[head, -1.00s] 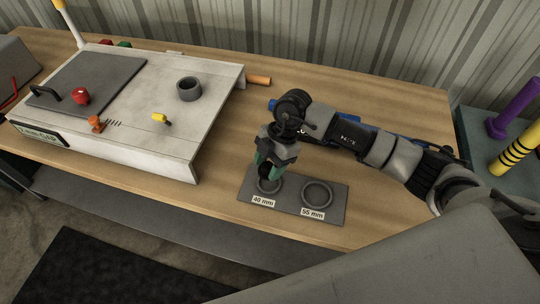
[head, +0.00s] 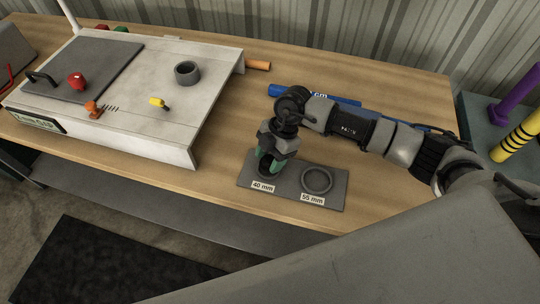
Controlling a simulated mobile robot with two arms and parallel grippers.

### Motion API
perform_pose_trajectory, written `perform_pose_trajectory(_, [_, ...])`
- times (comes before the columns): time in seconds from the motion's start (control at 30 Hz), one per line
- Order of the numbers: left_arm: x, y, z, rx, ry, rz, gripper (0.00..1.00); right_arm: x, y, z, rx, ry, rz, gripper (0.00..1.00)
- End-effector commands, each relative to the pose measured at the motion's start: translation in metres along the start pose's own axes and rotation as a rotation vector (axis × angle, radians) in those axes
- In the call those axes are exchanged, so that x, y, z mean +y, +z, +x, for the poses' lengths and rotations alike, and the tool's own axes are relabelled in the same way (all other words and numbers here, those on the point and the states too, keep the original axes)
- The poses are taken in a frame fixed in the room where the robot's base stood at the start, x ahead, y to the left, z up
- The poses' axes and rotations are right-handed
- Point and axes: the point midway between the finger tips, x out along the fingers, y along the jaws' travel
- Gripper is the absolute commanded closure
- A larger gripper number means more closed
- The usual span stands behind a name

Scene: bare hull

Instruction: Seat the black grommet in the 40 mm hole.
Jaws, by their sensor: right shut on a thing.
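My right gripper (head: 269,167) points down over the 40 mm place of a dark grey mat (head: 328,202) on the bench. Its green-tipped fingers are shut on a dark thing, probably the black grommet at the 40 mm label (head: 263,187); the fingers hide most of it. A grey ring (head: 317,180) lies at the 55 mm label (head: 312,198), right of the gripper and apart from it. A white housing (head: 180,120) stands to the left, with a dark round collar (head: 187,73) on top. I cannot tell whether this is the 40 mm hole. My left gripper is out of view.
The housing also carries a dark plate (head: 95,65) with a red knob (head: 77,81), an orange clip (head: 93,109) and a yellow part (head: 158,103). A blue tube (head: 285,90) lies behind my right arm. Bare bench (head: 215,175) lies between housing and mat.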

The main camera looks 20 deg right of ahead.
Motion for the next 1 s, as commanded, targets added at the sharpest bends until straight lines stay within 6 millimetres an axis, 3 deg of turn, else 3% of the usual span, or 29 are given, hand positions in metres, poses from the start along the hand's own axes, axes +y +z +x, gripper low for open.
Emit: perform_pose_trajectory(1.0, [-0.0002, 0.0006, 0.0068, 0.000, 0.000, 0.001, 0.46, 0.0000, 0.0040, 0.0095, 0.000, 0.000, 0.000, 0.73])
